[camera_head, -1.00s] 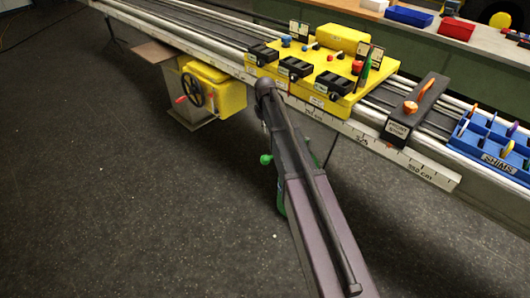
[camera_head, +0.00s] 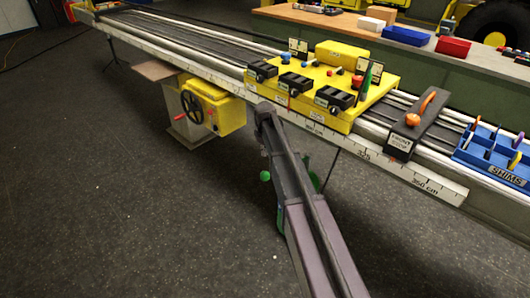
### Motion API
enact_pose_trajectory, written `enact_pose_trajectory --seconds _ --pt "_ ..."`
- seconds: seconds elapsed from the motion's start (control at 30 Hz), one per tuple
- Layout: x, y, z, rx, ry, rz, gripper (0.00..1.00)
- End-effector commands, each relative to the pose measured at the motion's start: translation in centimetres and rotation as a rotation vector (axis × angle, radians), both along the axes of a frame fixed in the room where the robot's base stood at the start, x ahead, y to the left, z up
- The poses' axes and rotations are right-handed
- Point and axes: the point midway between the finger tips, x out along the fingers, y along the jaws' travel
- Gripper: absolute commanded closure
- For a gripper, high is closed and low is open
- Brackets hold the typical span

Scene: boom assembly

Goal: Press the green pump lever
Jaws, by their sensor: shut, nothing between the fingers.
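Green parts show low beside and behind my arm, under the rail's front edge. One is a round green knob (camera_head: 265,175) just left of the arm. Another green piece (camera_head: 314,182) shows just right of it. My arm covers most of what lies between, so I cannot tell whether these are the pump lever. An upright, narrow green piece (camera_head: 366,77) stands at the right end of the yellow carriage. My arm rises from the bottom edge to a dark joint just below the carriage's front. I cannot make out my gripper; it is not visible.
The long rail (camera_head: 190,62) with a scale strip crosses the view. It bears the yellow carriage (camera_head: 341,121), a dark front stop (camera_head: 421,124) and a blue shims rack (camera_head: 483,168). A yellow box with a handwheel (camera_head: 228,113) stands below. The dark floor at left is open.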

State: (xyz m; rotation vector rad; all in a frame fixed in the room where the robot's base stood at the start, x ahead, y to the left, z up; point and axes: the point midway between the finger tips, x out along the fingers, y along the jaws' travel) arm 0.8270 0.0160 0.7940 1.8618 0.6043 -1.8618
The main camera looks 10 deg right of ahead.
Motion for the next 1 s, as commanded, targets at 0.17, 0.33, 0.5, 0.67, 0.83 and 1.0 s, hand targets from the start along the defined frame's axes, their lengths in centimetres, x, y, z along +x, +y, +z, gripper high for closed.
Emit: enact_pose_trajectory --seconds 0.17,0.33,0.5,0.67,0.83,1.0 --pt "0.0 0.0 -1.8 0.0 0.0 0.0 1.0" --pt "0.0 0.0 -3.1 0.0 0.0 0.001 1.0" --pt "0.0 0.1 -4.4 0.0 0.0 0.001 1.0" --pt "0.0 0.1 -5.6 0.0 0.0 0.001 1.0" --pt "0.0 0.1 -6.8 0.0 0.0 0.001 1.0" --pt "0.0 0.1 -8.1 0.0 0.0 0.001 1.0"
